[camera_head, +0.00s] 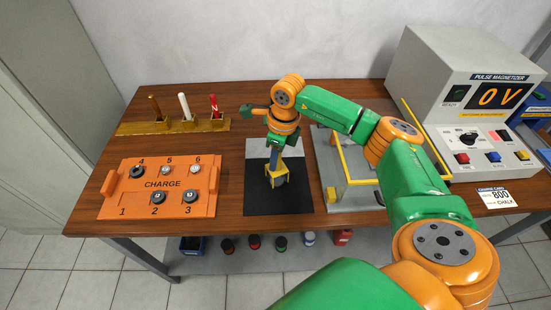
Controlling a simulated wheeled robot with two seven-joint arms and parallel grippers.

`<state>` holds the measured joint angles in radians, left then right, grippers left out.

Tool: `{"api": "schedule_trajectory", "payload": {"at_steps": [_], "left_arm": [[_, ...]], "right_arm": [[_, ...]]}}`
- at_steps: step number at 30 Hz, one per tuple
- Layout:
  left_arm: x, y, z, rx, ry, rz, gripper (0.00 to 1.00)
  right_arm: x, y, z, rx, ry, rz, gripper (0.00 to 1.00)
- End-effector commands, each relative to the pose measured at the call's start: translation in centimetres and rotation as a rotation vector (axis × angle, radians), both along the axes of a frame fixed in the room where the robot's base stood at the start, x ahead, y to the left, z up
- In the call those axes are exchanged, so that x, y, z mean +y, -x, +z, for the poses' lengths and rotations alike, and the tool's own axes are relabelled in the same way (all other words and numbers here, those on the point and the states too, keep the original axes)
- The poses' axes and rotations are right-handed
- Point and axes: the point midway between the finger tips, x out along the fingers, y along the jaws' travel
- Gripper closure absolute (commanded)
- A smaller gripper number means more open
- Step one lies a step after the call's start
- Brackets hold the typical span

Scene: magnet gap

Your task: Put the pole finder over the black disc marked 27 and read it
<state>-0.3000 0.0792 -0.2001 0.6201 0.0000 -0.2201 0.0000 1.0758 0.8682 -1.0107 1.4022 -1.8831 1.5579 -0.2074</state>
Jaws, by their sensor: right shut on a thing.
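My right gripper (279,179) points down over the black mat (260,204), with its yellow fingers shut on a small grey thing, mostly hidden between them. I cannot tell which piece it is or read a mark on it. A red upright piece with a white N (214,106), possibly the pole finder, stands in the yellow rack at the back left. Several small round pieces sit on the orange CHARGE tray (127,187); a black ring (137,171) is at 4, and place 1 looks empty. No number 27 is legible. My left gripper is not in view.
The yellow rack (160,127) also holds a brown and a white stick. Right of the mat is a grey stand with a yellow frame (343,160). The pulse magnetizer (460,90) shows 0 V. My right arm crosses the table's right side.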

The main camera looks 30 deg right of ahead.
Motion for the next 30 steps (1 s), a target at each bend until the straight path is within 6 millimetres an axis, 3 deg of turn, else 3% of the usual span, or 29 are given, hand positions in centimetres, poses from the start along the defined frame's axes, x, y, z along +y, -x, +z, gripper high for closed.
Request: {"api": "schedule_trajectory", "payload": {"at_steps": [11, 27, 30], "left_arm": [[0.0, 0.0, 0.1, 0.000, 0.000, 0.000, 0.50], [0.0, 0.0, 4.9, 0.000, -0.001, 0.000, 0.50], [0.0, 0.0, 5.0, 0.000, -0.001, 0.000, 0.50]], "right_arm": [[0.0, 0.0, 0.2, 0.000, 0.000, 0.000, 1.00], [0.0, 0.0, 6.0, -0.001, -0.001, 0.000, 1.00], [0.0, 0.0, 6.3, -0.001, -0.001, 0.000, 1.00]]}}
